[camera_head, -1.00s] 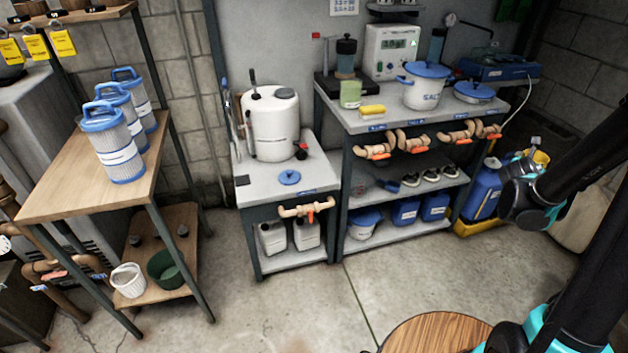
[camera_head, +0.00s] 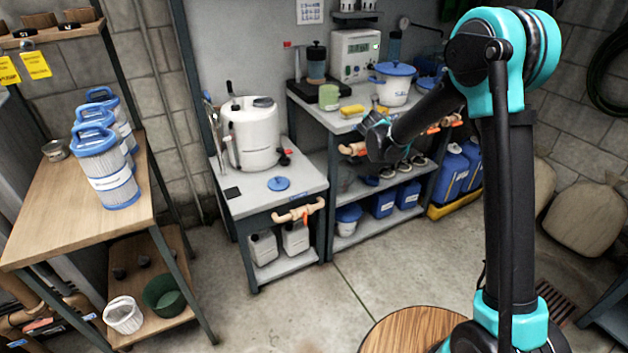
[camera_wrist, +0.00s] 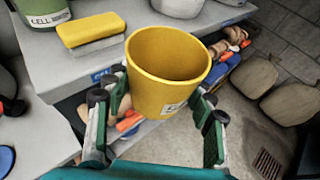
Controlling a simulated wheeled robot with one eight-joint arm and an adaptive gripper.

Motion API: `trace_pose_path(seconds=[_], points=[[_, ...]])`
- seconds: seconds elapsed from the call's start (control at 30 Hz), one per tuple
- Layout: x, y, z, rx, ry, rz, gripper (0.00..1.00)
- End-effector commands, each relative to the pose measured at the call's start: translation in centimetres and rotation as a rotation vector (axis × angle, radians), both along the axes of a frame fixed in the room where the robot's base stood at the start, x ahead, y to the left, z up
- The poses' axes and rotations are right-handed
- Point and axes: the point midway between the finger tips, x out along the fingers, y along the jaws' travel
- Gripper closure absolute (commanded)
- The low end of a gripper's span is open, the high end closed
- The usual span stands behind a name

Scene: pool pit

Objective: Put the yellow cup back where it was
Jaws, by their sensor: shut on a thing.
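In the head view my gripper (camera_head: 376,138) is at the front edge of the grey bench (camera_head: 337,122); the cup is largely hidden there. In the wrist view the cup overlaps the bench's front edge (camera_wrist: 62,82). I cannot tell its height above the bench.
On the bench, a yellow sponge-like block (camera_wrist: 92,30) lies left of the cup, beside a green container (camera_head: 329,96). A white pot with a blue lid (camera_head: 391,84) stands behind. Pipes with orange-handled valves (camera_head: 352,149) run along the bench front. Some bench top near the block is bare.

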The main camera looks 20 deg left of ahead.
Motion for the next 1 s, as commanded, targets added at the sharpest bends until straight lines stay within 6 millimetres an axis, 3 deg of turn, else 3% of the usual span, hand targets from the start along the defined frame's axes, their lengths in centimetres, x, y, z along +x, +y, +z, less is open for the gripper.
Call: trace_pose_path(seconds=[0.03,0.2,0.4,0.53,0.67,1.0], points=[[-0.2,3.5,0.1,-0.001,0.0,0.035,0.76],[-1.3,12.8,0.4,-0.002,0.0,0.125,0.76],[-3.2,20.4,0.8,-0.004,-0.002,0.199,0.76],[-4.0,22.8,0.9,-0.005,-0.002,0.223,0.76],[-4.2,23.5,-0.1,-0.005,-0.002,0.229,0.76],[-4.2,23.5,-7.9,-0.005,-0.002,0.228,0.76]])
